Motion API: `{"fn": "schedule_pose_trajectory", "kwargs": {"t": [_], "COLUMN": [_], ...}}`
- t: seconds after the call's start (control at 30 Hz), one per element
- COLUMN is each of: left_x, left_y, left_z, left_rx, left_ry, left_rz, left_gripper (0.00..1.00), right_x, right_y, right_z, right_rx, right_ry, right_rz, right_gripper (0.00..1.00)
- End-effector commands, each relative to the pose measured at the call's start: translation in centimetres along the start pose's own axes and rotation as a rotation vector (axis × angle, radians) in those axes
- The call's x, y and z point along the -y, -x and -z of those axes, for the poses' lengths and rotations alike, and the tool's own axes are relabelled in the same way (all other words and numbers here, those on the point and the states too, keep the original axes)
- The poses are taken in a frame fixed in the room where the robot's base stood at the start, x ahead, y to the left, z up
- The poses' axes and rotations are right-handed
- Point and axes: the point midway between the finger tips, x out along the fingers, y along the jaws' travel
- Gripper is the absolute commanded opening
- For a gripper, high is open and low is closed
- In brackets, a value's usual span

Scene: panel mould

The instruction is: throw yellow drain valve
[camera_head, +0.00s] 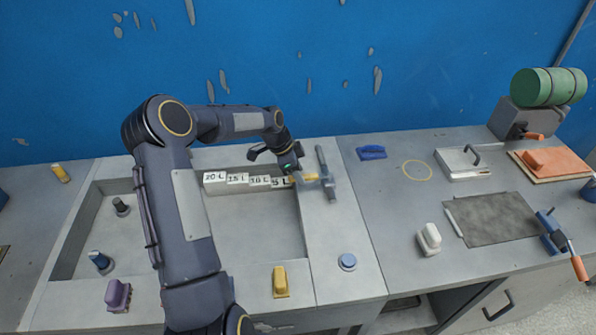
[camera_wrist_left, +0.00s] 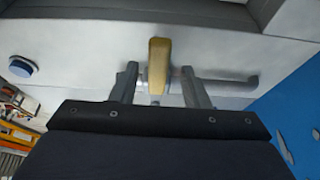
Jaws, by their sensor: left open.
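The yellow drain valve handle (camera_head: 311,177) sits on the counter strip at the right side of the sunken basin, beside a grey pipe (camera_head: 326,172). In the left wrist view the yellow handle (camera_wrist_left: 158,62) stands between the two fingers, with the grey pipe (camera_wrist_left: 228,85) running crosswise behind it. My left gripper (camera_head: 298,172) is over the basin's back right corner, close to the handle. In the left wrist view my left gripper (camera_wrist_left: 160,70) is open, with a finger on each side of the handle; contact is not clear. My right gripper is not in view.
The basin (camera_head: 250,230) has volume labels (camera_head: 238,178) along its back wall. A yellow block (camera_head: 280,281), a purple block (camera_head: 118,295) and a blue button (camera_head: 347,262) are along the front. Right are a grey mat (camera_head: 495,220), a white block (camera_head: 429,239) and a green cylinder (camera_head: 548,87).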

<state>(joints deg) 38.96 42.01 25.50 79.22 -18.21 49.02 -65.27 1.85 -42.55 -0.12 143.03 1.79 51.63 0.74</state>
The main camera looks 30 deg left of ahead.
Motion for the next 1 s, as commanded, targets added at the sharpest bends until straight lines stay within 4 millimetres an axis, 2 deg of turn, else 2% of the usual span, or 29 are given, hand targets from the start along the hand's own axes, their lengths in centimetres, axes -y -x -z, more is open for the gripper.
{"fn": "schedule_pose_trajectory", "kwargs": {"t": [0.2,0.6,0.73,1.0], "left_x": [0.0,0.1,0.0,0.0], "left_y": [0.7,6.9,7.7,7.8], "left_z": [-0.1,-0.1,0.0,0.0], "left_rx": [0.000,0.000,-0.001,0.000], "left_ry": [0.001,0.001,0.001,0.000], "left_rz": [0.001,0.003,0.000,-0.001], "left_gripper": [0.42,0.42,0.42,0.42], "right_x": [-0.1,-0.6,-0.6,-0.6], "right_y": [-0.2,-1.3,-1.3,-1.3], "right_z": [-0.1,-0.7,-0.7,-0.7], "right_rx": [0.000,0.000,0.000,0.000], "right_ry": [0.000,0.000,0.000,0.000], "right_rz": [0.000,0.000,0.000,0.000], "right_gripper": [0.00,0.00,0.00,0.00]}}
